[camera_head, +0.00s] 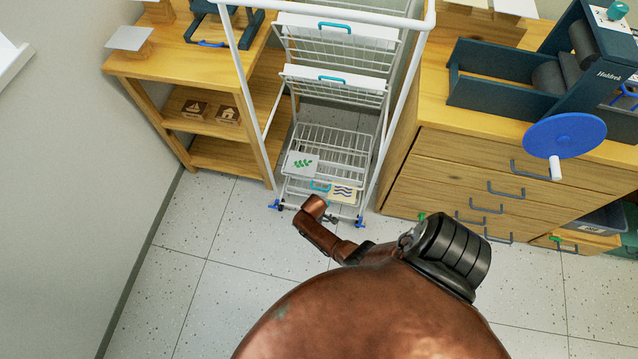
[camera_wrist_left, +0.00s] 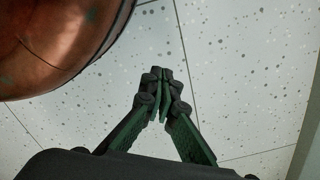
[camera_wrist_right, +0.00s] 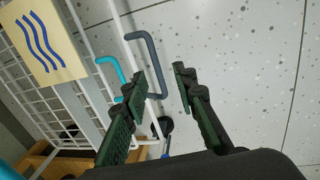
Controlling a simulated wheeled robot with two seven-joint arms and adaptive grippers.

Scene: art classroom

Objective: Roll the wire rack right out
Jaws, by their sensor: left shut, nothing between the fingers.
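The white wire rack (camera_head: 325,150) stands upright between a wooden shelf and a drawer cabinet, with stacked wire shelves, teal handles and casters with blue parts at its foot. A card with blue waves (camera_head: 343,193) sits low on it; this card also shows in the right wrist view (camera_wrist_right: 45,40). My right gripper (camera_wrist_right: 160,77) is open near the rack's frame. A grey bar handle (camera_wrist_right: 160,60) appears between or just beyond its fingertips; contact cannot be told. My left gripper (camera_wrist_left: 160,76) is shut and empty above the floor. My copper arm hides the grippers in the head view.
The wooden shelf (camera_head: 185,66) stands close on the rack's left. The drawer cabinet (camera_head: 480,180) with protruding handles stands close on its right, bearing a press with a blue wheel (camera_head: 565,135). The tiled floor (camera_head: 200,270) in front is clear.

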